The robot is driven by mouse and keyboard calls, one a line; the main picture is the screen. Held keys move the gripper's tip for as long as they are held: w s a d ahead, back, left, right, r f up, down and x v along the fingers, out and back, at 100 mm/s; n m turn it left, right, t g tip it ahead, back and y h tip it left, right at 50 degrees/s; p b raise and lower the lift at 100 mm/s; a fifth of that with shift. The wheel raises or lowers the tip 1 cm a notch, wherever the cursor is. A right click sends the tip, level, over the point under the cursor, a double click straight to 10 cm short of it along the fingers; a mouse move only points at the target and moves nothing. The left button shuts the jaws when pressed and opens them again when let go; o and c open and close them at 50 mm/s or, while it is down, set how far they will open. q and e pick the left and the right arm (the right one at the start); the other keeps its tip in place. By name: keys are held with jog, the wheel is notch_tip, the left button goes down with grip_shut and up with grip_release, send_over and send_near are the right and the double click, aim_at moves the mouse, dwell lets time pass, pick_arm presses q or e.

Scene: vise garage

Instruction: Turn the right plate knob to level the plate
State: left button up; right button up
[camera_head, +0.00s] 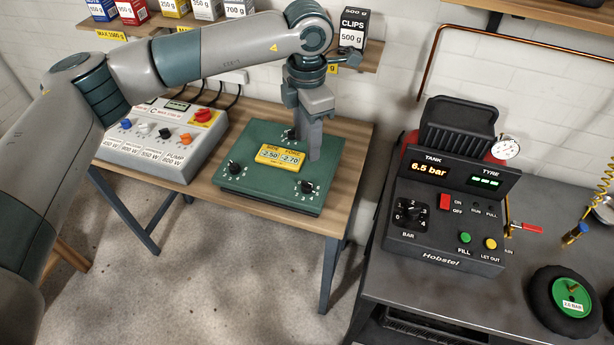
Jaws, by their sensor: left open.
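The green plate (262,192) lies on the wooden table. It carries a yellow readout (279,157) that seems to show -2.50 and -2.70. The right plate knob (307,187), black with a numbered dial, sits at the plate's front right corner. Another black knob (234,167) is at the left, and a third (289,133) at the back, beside my fingers. My left gripper (309,152) is open and points down over the plate's right part, behind the right knob and apart from it in the picture. One finger largely covers the other. My right gripper is out of view.
A grey control box (165,145) with coloured knobs stands left on the wooden table (340,150). A black tyre inflator (440,225) and a small wheel (565,298) stand on the dark bench at right. A shelf with boxes (352,35) runs behind my arm.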

aim_at(307, 182)
pick_arm(q)
notch_tip(307, 182, down, 13)
jog(key=p, duration=0.5)
jog(key=shift+r, duration=0.2)
jog(key=shift+f+p, duration=0.3)
jog(key=shift+f, duration=0.45)
grip_shut()
